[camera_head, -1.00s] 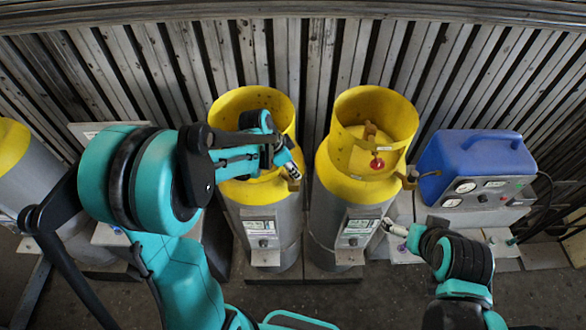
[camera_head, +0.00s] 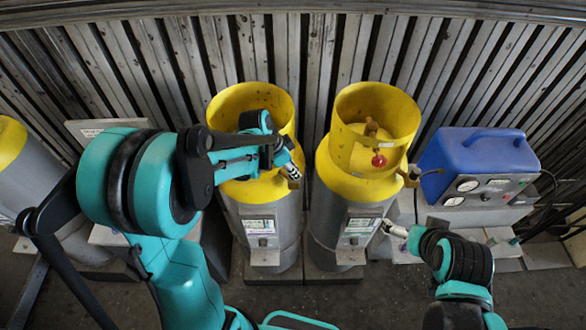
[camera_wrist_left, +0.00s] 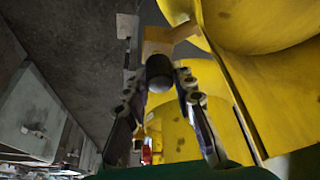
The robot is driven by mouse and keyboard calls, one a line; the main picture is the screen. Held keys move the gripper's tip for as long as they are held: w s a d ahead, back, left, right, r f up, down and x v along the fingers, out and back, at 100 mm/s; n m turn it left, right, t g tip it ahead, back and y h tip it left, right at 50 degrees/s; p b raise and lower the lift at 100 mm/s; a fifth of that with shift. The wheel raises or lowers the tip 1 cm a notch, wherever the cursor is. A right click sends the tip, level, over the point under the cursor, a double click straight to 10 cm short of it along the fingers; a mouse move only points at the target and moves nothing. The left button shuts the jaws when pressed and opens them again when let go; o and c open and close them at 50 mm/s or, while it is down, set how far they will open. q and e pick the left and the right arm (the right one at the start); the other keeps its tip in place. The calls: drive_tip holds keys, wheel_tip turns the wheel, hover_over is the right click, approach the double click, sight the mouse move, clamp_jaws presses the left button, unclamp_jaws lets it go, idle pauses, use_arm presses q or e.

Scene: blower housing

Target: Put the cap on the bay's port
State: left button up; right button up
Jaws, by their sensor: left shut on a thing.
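My left gripper (camera_head: 289,170) is beside the front right of the left cylinder's yellow top (camera_head: 240,190). In the left wrist view its two fingers (camera_wrist_left: 158,95) are shut around a short dark round piece, which looks like the cap (camera_wrist_left: 159,73). The cap's far end meets or lines up with a tan brass fitting (camera_wrist_left: 158,40), which looks like the port. I cannot tell whether they touch or how far the cap is on. In the head view the brass fitting (camera_head: 293,184) shows just below the fingers. My right gripper (camera_head: 389,227) is low by the right cylinder; its jaws are too small to read.
The right cylinder (camera_head: 335,200) stands close beside the left one, with a brass fitting (camera_head: 412,175) at its right. A blue machine with gauges (camera_head: 475,160) is at the right. A corrugated metal wall (camera_head: 315,60) closes the back. Dark floor shows in front.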

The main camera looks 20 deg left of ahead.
use_arm(q)
drive_tip(key=shift+f+b, duration=0.6)
drive_tip(key=shift+f, duration=0.1)
drive_tip(key=o, duration=1)
drive_tip(key=v, duration=1.2)
drive_tip(key=s+f+n+t+y+b, duration=0.1)
drive_tip(key=s+f+n+b, duration=0.2)
drive_tip(key=f+b, duration=0.8)
drive_tip(key=s+f+n+t+y+b, duration=0.1)
drive_tip(key=s+f+n+t+b, duration=0.1)
drive_tip(key=s+f+b, duration=0.4)
drive_tip(key=s+d+f+n+t+y+b, duration=0.1)
drive_tip(key=s+f+n+b, duration=0.4)
drive_tip(key=f+b, duration=1)
drive_tip(key=shift+f+b, duration=0.4)
drive_tip(key=shift+f, duration=0.1)
